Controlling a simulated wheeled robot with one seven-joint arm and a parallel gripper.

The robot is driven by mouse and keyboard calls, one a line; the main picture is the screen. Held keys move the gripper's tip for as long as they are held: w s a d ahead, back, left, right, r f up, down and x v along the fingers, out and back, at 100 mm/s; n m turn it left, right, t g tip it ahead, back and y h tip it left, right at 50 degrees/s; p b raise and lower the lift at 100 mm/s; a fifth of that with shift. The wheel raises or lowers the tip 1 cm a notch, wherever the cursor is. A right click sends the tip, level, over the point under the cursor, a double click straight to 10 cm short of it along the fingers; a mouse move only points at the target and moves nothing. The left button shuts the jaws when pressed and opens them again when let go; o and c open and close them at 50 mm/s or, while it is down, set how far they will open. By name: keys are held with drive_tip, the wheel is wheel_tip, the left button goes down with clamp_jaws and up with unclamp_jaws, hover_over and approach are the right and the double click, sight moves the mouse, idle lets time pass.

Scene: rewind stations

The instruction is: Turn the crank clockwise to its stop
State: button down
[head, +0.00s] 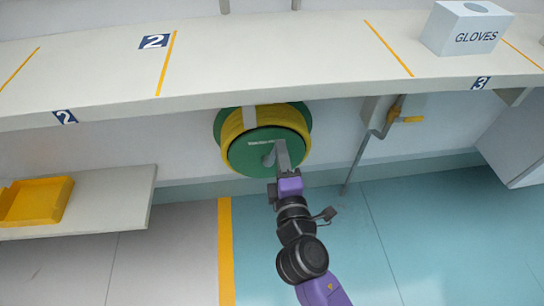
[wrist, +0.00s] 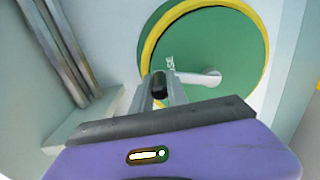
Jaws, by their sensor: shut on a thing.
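A green hose reel (head: 250,150) with yellow hose wound on it is mounted on the wall under the long shelf. Its green face also shows in the wrist view (wrist: 205,45). A pale grey crank arm (wrist: 200,77) reaches from near the middle of this face to a black handle (wrist: 159,80). My gripper (wrist: 161,92) is shut on the black handle, one finger on each side. In the head view my gripper (head: 282,150) is in front of the reel face and hides part of the crank.
The white shelf (head: 280,60) overhangs the reel, with a gloves box (head: 465,30) at right. A wall box has a bent lever with a yellow grip (head: 411,119). A yellow tray (head: 36,200) sits on a low shelf at left. The floor is clear.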

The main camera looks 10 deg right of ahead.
drive_tip(key=shift+d+f+m+b, duration=0.3)
drive_tip(key=shift+d+m, duration=0.2)
drive_tip(key=shift+m, duration=0.15)
drive_tip(key=shift+d+f+m+b, duration=0.15)
drive_tip(key=shift+d+m+b, duration=0.1)
drive_tip(key=shift+d+m, duration=0.3)
drive_tip(key=c, duration=1.3)
unclamp_jaws()
drive_tip(key=s, duration=0.8)
drive_tip(key=shift+a, duration=0.15)
drive_tip(key=shift+w, duration=0.1)
